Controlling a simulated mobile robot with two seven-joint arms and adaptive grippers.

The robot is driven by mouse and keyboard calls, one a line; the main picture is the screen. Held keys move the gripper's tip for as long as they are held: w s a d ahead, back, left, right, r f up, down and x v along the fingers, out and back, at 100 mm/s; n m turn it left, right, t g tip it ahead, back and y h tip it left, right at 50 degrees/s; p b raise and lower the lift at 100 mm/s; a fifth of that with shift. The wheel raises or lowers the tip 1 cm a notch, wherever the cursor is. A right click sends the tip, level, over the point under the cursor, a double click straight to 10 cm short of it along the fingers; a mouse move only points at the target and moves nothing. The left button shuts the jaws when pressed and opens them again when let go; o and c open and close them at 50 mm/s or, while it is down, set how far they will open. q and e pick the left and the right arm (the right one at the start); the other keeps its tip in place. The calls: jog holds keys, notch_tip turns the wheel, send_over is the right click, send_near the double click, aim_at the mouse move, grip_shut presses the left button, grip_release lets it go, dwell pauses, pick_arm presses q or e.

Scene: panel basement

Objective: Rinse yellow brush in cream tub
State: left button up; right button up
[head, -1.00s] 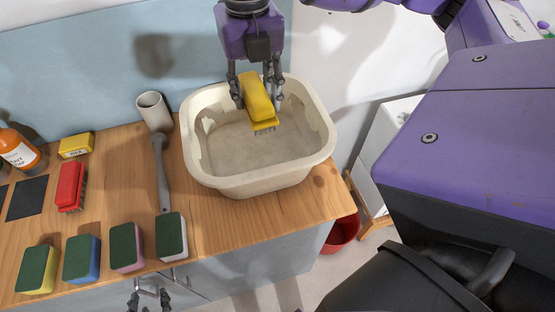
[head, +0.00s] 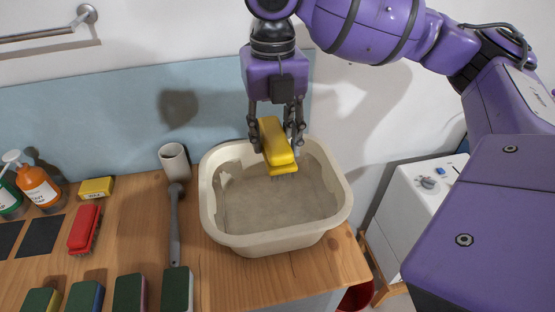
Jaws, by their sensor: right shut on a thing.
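The yellow brush (head: 276,146) has its bristles facing down. My right gripper (head: 277,138) is shut on it and holds it over the back part of the cream tub. The cream tub (head: 280,243) stands on the right end of the wooden counter, with greyish water or a grey floor inside; I cannot tell which. The brush is inside the tub's outline from above; whether its bristles touch anything is not clear. My left gripper is not in view.
A long-handled grey tool (head: 175,230) and a beige cup (head: 175,161) are left of the tub. Further left are a red brush (head: 84,228), a yellow box (head: 96,187), an orange bottle (head: 39,186) and several sponges (head: 130,292). A white appliance (head: 405,215) stands right.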

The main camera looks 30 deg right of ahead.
aim_at(274, 133)
jog(key=shift+r, duration=2.35)
